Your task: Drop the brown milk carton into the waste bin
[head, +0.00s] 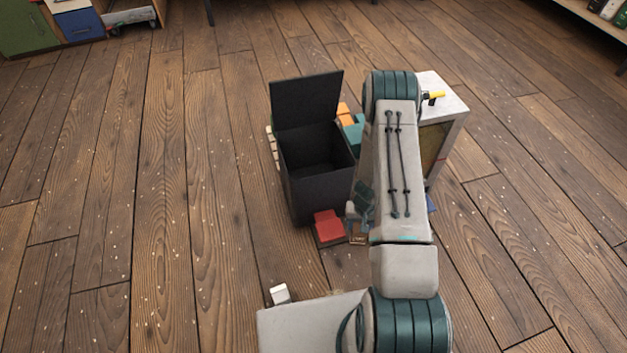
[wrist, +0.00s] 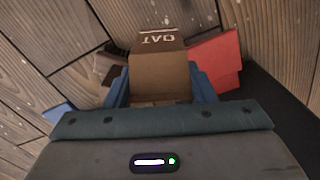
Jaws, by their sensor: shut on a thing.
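The brown milk carton (wrist: 159,75), marked OAT in white, is between the blue fingers of my gripper (wrist: 160,88) in the wrist view. The fingers are shut on its sides. In the head view only a small brown part of the carton (head: 357,240) shows below my gripper (head: 360,212); my arm hides much of the gripper. The waste bin (head: 320,191) is black and square, with its lid (head: 306,100) standing open at the back. My gripper and the carton are outside the bin, by its front right corner and low near the floor.
A red object (head: 328,226) lies on the floor against the bin's front, close to the carton. A pale cabinet (head: 455,122) with a yellow-handled item on top stands right of the bin, partly behind my arm. Orange and teal items sit behind the bin. Floor to the left is clear.

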